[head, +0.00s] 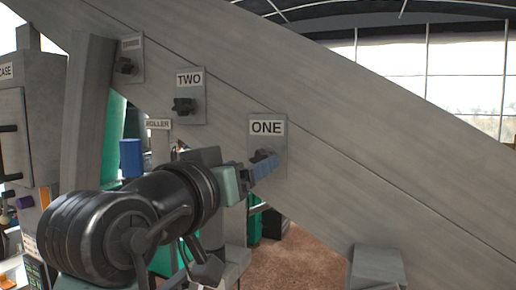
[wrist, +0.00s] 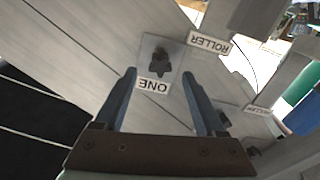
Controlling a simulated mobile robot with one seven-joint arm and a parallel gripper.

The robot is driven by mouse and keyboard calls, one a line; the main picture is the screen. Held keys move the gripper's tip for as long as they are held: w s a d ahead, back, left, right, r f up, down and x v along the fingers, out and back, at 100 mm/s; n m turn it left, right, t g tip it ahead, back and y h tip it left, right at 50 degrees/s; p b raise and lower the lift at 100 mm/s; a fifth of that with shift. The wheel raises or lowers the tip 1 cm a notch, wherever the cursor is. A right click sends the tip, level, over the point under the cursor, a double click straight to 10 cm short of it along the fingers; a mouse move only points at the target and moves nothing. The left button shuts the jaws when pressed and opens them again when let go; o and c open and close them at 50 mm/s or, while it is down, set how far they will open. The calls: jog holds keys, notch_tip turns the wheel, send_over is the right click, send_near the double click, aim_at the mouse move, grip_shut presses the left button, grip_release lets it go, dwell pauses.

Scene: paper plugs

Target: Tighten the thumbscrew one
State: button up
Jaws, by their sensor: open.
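Thumbscrew one (head: 260,155) is a dark lobed knob on a grey plate under the white label ONE (head: 266,128), on a sloping grey beam. In the head view my gripper (head: 268,166) is at that plate, its blue-grey fingers overlapping the lower part of the knob. In the wrist view the thumbscrew (wrist: 160,62) shows upside down, between and just beyond the fingertips of my gripper (wrist: 159,75). The fingers are apart on either side of it, with a visible gap to each. Nothing is held. Whether the fingertips reach the knob's depth is unclear.
A second knob (head: 183,105) under label TWO (head: 189,79) and a third knob (head: 124,66) sit further up the beam. A ROLLER label (head: 158,124) is below the beam. A grey block (head: 376,267) stands at the lower right. A grey cabinet (head: 30,120) is at the left.

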aim_at(256, 162)
jog(key=shift+w, duration=0.1)
dwell(0.3)
jog(key=shift+p+x, duration=0.45)
jog(key=shift+x, duration=1.45)
grip_shut()
